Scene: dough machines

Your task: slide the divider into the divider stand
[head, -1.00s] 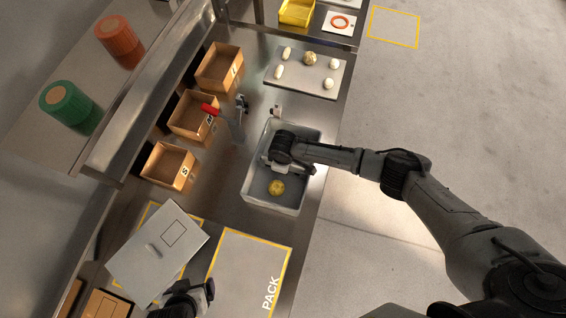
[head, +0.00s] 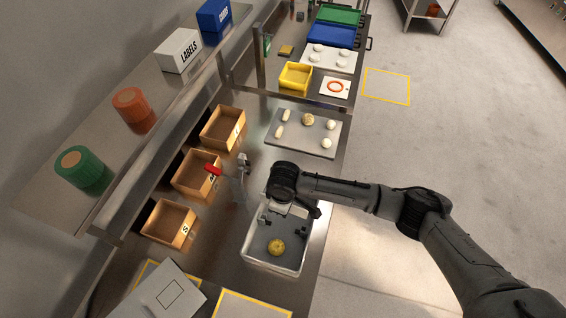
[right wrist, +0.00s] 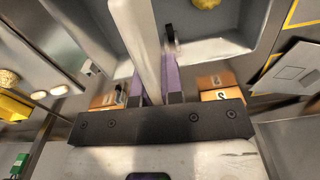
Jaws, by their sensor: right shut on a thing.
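A pale flat panel (right wrist: 148,50), which looks like the divider, stands edge-on between the purple fingers of my right gripper (right wrist: 155,90) in the right wrist view. The fingers are shut on it. In the head view my right gripper (head: 282,209) is over the far part of the grey-white tub (head: 249,243); the arm and hand hide most of the panel. Small dark fittings (head: 299,227) show in the tub, and one (right wrist: 170,36) is beside the panel in the wrist view. I cannot tell whether they are the divider stand or touch the panel. My left gripper is out of view.
A yellow ball (head: 276,247) lies in the tub. A tray with dough pieces (head: 303,132) lies beyond. A grey plate (head: 168,296) is at lower left.

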